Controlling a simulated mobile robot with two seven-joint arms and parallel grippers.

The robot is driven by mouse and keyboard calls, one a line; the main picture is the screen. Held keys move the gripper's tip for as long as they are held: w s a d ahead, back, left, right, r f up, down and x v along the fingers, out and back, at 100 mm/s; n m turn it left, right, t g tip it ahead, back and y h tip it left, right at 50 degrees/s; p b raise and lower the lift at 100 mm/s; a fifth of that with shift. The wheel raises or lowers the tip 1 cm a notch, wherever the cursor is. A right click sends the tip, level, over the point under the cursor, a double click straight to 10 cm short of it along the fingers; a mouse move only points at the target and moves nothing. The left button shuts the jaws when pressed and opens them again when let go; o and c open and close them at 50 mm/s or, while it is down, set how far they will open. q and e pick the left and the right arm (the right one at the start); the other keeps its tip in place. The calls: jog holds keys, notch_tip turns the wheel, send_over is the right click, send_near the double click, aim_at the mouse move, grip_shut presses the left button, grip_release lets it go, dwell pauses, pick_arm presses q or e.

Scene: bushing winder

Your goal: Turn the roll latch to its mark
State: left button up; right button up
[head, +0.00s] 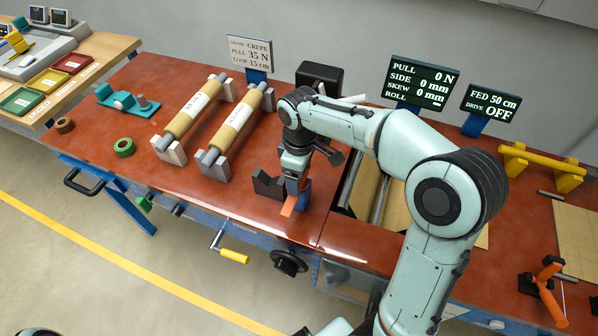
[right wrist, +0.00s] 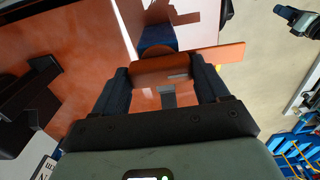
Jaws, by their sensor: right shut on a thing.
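An orange lever (head: 289,207), which I take to be the roll latch, sits on a blue post (head: 303,196) at the table's front edge. My right gripper (head: 295,182) comes down on it from above. In the right wrist view my right gripper (right wrist: 165,85) is shut on the latch's orange grip, with a dark finger on each side. The latch's flat orange arm (right wrist: 222,55) sticks out past the fingers to the right. I cannot make out its mark. My left gripper is not in view.
A black V-shaped block (head: 266,185) stands just left of the latch. Two paper-wrapped rolls (head: 238,118) lie on grey stands further left. A crank with a yellow handle (head: 233,256) hangs at the front. Signs (head: 421,84) stand behind; the drive reads OFF.

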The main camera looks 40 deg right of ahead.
jog(key=o, duration=1.5)
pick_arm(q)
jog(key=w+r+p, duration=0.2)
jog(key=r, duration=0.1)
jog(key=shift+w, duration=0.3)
pick_arm(e)
notch_tip(320, 180, up, 13)
jog(key=shift+r, duration=0.15)
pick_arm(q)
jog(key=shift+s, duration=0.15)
pick_arm(e)
jog(key=shift+s, duration=0.1)
